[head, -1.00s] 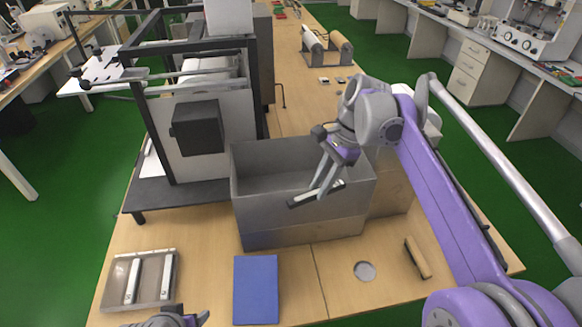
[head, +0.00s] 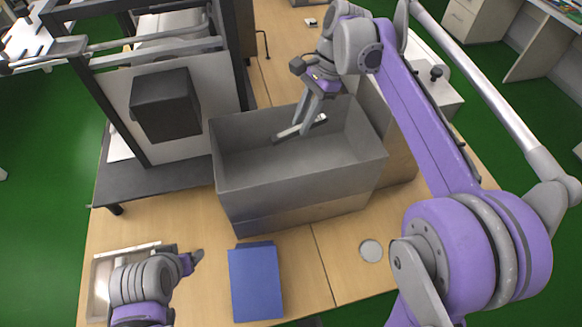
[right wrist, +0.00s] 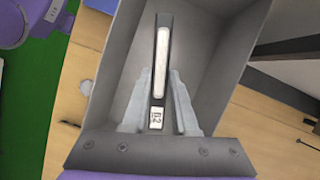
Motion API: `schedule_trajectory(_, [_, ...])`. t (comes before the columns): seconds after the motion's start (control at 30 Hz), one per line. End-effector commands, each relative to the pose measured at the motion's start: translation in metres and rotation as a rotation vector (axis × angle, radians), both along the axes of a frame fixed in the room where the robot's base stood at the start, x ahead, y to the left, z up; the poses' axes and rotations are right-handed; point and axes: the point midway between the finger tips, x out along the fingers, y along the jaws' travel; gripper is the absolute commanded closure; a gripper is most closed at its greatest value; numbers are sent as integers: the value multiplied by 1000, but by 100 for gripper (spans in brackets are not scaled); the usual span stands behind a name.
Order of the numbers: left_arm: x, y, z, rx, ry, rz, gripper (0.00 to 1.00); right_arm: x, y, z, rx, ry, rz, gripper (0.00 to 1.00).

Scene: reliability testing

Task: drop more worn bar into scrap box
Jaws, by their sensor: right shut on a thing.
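My right gripper (head: 304,122) is shut on a dark bar (head: 287,135) over the opening of the grey scrap box (head: 300,190). In the right wrist view the bar (right wrist: 162,50) stands between the fingers, with a pale strip along it and a small white label near the palm. The grey box walls (right wrist: 205,35) surround it there. The box floor shows no other bar, though part is hidden. I cannot tell exactly how high the bar is. My left gripper (head: 193,258) is beside the tray (head: 101,268) at lower left; its arm covers most of the tray, and its jaw opening is unclear.
A blue block-like object (head: 256,285) lies in front of the box, with a round metal disc (head: 371,251) to its right. A dark frame with a black unit (head: 166,104) stands left of the box. Bare table (head: 318,265) shows in front.

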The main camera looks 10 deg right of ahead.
Motion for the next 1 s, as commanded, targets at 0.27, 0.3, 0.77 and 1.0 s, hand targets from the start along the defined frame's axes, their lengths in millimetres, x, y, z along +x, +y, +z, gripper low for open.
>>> schedule_trajectory(0.27, [-8, 0, -25, 0, 16, 0, 31, 0, 0, -33, 0, 2, 1, 100])
schedule_trajectory(0.3, [-9, 0, -26, 0, 17, 0, 31, 0, 0, -35, 0, 2, 1, 100])
schedule_trajectory(0.77, [-8, 0, -26, 0, 16, 0, 31, 0, 0, -34, 0, 0, 0, 41])
schedule_trajectory(1.0, [-8, 0, -26, 0, 16, 0, 31, 0, 0, -34, 0, 0, 0, 39])
